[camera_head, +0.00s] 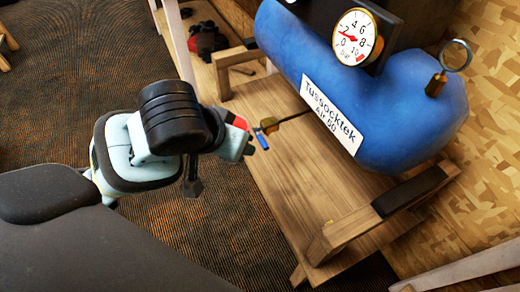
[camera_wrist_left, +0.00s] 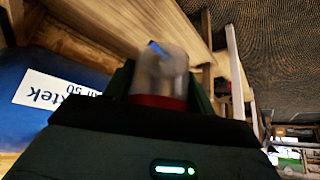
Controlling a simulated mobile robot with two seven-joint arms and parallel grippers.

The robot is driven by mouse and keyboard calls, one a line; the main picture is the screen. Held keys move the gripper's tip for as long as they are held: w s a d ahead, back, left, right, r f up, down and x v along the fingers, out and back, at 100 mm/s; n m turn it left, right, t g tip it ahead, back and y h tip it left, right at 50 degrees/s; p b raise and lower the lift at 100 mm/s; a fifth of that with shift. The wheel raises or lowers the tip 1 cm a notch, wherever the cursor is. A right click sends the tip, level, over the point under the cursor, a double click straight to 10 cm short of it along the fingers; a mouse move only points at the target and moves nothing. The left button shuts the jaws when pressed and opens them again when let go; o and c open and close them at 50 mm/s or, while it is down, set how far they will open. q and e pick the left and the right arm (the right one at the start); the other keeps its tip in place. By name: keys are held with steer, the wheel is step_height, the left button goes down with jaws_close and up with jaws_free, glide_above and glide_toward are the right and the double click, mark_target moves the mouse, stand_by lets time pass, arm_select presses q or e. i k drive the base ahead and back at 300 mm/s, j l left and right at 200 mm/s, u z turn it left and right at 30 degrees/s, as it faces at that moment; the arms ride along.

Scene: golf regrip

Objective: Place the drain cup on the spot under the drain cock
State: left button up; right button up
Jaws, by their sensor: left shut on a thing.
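The drain cock (camera_head: 268,126) is a brass fitting with a blue lever at the end of a thin dark pipe from the blue tank (camera_head: 420,110). My left gripper (camera_head: 240,138) is just left of the drain cock. In the left wrist view, it is shut on the drain cup (camera_wrist_left: 160,72), a clear cup with a red base (camera_wrist_left: 157,102). A blue bit, likely the lever, shows at the cup's far end. In the head view the cup is mostly hidden, with only a bit of red (camera_head: 240,122) showing. I cannot make out the spot. My right gripper is out of view.
A wooden bench (camera_head: 282,195) is below the tank, with wooden supports holding the tank. A dark red and black object (camera_head: 207,40) lies at the bench's far end.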

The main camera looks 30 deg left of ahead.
mark_target(266, 161)
steer(key=i+j, duration=0.2)
steer(key=j, duration=0.2)
steer(key=i+j, duration=0.15)
steer(key=j, duration=0.25)
steer(key=i+j, duration=0.2)
steer(key=j, duration=0.2)
